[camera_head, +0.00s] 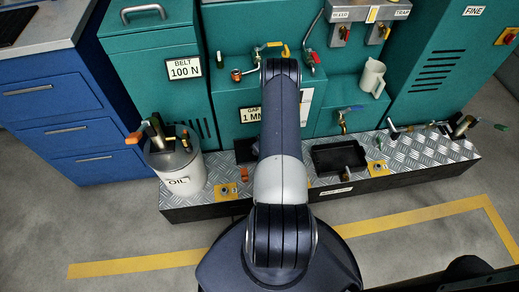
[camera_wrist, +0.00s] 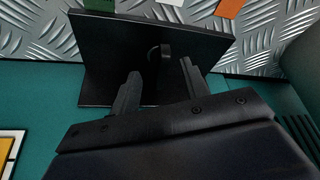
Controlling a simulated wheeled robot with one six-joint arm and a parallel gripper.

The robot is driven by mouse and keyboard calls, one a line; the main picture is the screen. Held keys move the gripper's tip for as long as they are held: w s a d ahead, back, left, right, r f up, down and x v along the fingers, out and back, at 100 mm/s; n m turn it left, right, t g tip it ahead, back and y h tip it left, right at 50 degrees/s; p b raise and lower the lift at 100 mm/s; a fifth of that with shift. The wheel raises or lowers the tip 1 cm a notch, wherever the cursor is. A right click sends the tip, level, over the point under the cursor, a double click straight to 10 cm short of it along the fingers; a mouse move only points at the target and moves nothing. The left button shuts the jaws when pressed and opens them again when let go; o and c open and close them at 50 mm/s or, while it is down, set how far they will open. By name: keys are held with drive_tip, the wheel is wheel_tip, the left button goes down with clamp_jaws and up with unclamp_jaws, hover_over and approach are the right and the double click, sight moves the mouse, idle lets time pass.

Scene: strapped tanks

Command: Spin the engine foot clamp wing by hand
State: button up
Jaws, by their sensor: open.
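My gripper (camera_wrist: 161,74) shows in the wrist view with its two fingers apart and nothing held between them. Beyond the fingertips, a small dark upright piece (camera_wrist: 165,50) with a rounded end stands against a black plate or tray (camera_wrist: 110,42). I cannot tell whether it is the clamp wing. In the head view my arm hides the gripper and what is in front of it. A yellow foot plate (camera_head: 225,192) with a bolt is on the front edge of the tread-plate step, left of my arm. Another yellow foot plate (camera_head: 377,168) is to the right.
The tread-plate step (camera_head: 425,150) runs along the teal cabinets. A white OIL can (camera_head: 180,172) holding tools stands at its left end. A black tray (camera_head: 339,157) lies right of my arm. A white jug (camera_head: 372,78) is behind. The floor in front is clear.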

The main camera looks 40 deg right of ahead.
drive_tip(key=p+v, duration=0.1)
drive_tip(key=v, duration=0.7)
drive_tip(key=shift+p, duration=0.3)
drive_tip(key=b+x, duration=0.2)
drive_tip(key=x, duration=0.8)
drive_tip(key=shift+w+f+b, duration=0.2)
drive_tip(key=shift+f+b, duration=0.1)
drive_tip(key=shift+b, duration=0.1)
drive_tip(key=shift+r, duration=0.15)
